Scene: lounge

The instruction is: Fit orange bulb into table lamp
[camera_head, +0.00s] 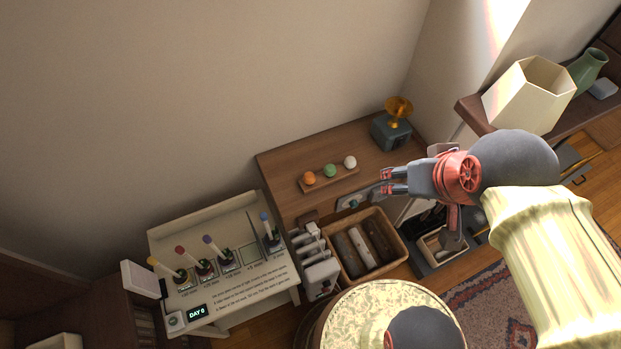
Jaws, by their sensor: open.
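An orange bulb (309,178) sits at the left end of a small wooden holder (322,186) on the brown desk (285,164). A green bulb (330,170) and a white bulb (350,162) sit beside it. A cream, open-topped lampshade (503,101) stands at the upper right; its socket is hidden, and I cannot tell whether this is the table lamp. My gripper (386,182) is open and appears empty, to the right of the bulbs and apart from them, pointing left.
A grey box with an amber top (390,134) stands at the desk's back right. A wicker basket (391,234) stands before the desk. A white table (165,242) with colored-tipped sticks is at left. A green vase (587,69) stands near the shade.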

